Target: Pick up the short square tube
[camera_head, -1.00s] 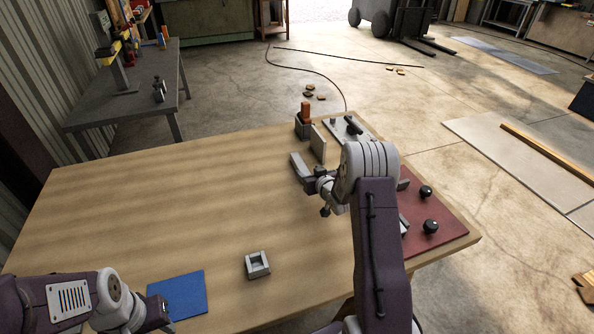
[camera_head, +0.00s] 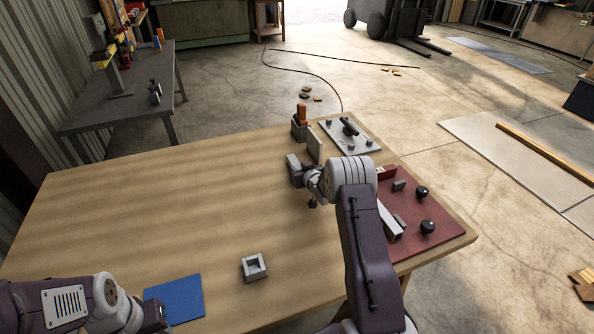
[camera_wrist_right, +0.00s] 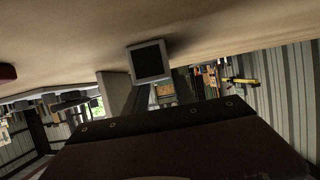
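A red board (camera_head: 440,247) with black knobs lies right. A grey square block (camera_head: 255,268) and the blue mat (camera_head: 176,299) lie in front. The table's left is clear.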

